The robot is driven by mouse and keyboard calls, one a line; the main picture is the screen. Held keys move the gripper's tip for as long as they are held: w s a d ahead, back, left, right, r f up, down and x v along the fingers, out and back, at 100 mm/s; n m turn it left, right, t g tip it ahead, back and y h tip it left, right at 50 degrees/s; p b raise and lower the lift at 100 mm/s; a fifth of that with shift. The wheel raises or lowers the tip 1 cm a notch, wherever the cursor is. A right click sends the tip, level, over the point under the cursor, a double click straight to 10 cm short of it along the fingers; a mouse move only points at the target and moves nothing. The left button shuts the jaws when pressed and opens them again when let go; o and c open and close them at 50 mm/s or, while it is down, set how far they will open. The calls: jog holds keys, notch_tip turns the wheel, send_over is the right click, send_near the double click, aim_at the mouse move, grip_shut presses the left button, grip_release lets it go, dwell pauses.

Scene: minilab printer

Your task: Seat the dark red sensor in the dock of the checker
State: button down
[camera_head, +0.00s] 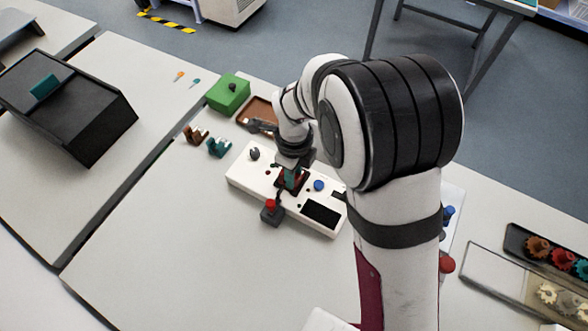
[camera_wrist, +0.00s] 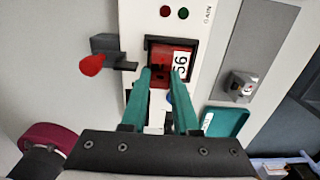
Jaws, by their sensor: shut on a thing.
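The checker (camera_head: 244,177) is a long white box on the table, with a grey knob, a blue button and a dark screen. Its dock (camera_wrist: 149,46) shows in the wrist view as a dark-framed opening. The dark red sensor (camera_wrist: 160,54), with a white label, is within the dock's outline; how deep it sits cannot be told. My gripper (camera_wrist: 162,75) has teal fingers shut on the sensor's near part. In the head view my gripper (camera_head: 290,178) points down over the dock, and my wrist hides most of the sensor. A red-knobbed lever (camera_wrist: 92,65) sits beside the dock.
A green box (camera_head: 228,93) and a brown tray (camera_head: 258,111) stand behind the checker. Brown (camera_head: 195,134) and teal (camera_head: 219,147) small parts lie to its left. A gear tray (camera_head: 548,252) is at the far right. The table's front left is clear.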

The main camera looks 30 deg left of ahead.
jog(key=c, duration=0.6)
grip_release()
notch_tip(320, 180, up, 9)
jog(key=shift+r, duration=0.1)
dwell(0.3)
jog(key=s+d+r+n, duration=0.2)
jog(key=d+r+n, duration=0.25)
jog(key=d, duration=0.75)
jog(key=s+d+n, duration=0.2)
jog(key=s+d, duration=0.2)
jog(key=s+d+r+n+y, duration=0.1)
jog(key=s+d+n, duration=0.2)
jog(key=s+d, duration=0.1)
jog(key=s+d+n, duration=0.3)
jog(key=s+d, duration=0.1)
jog(key=s, duration=0.1)
jog(key=shift+d+r+y, duration=0.2)
jog(key=shift+r+y, duration=0.15)
jog(key=shift+y, duration=0.05)
